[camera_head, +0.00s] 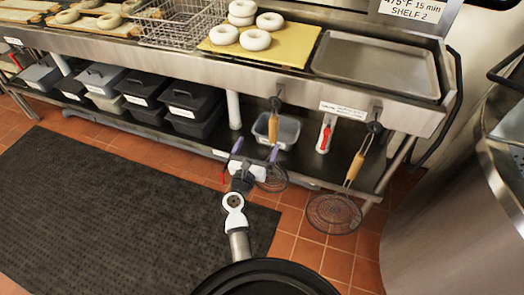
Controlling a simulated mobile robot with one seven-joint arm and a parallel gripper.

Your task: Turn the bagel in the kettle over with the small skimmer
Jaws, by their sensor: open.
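The small skimmer (274,127) hangs from a hook under the counter edge, with a wooden handle and a round wire basket low down. My gripper (255,148) is open and empty in front of it; one purple finger overlaps the lower handle in the picture, and I cannot tell whether it touches. My gripper partly hides the skimmer's shaft and basket. A larger skimmer (335,213) hangs to the right, basket near the floor. The steel kettle (435,215) stands at the right edge, cut off by the frame. No bagel inside it is visible.
The counter holds a yellow board (290,49) with several pale bagels, a wire basket (180,25) and an empty steel tray (378,66). Lidded bins (190,105) fill the lower shelf. A dark mat (100,215) lies on open tiled floor.

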